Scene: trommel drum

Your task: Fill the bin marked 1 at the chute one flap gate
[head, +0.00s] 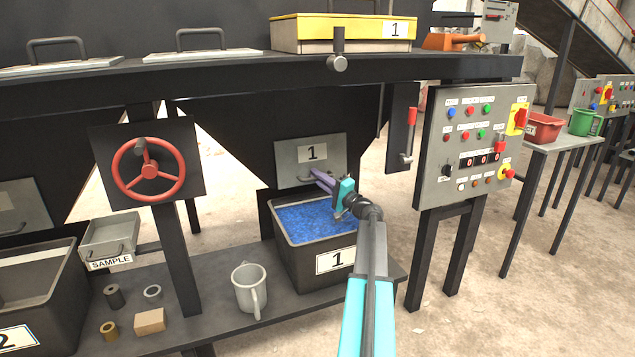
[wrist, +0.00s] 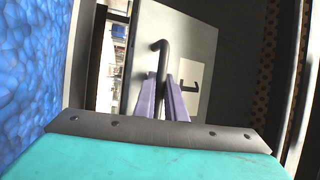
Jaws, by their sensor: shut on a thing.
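The bin marked 1 (head: 298,258) is a dark open box under the chute (head: 235,120). Blue granules (head: 310,218) fill it to near its rim; in the wrist view blue granules (wrist: 25,75) show large at the left. The grey flap gate (head: 287,161) with a white "1" label hangs at the chute mouth; it also shows in the wrist view (wrist: 185,38). My gripper (head: 316,175) is above the bin, its purple fingers (wrist: 166,95) shut on the gate's dark handle (wrist: 158,48). I cannot tell how far the flap is open; no falling granules show.
A red handwheel (head: 148,170) is on the left and a control panel (head: 440,160) on the right. The bin marked 2 (head: 50,310) is far left.

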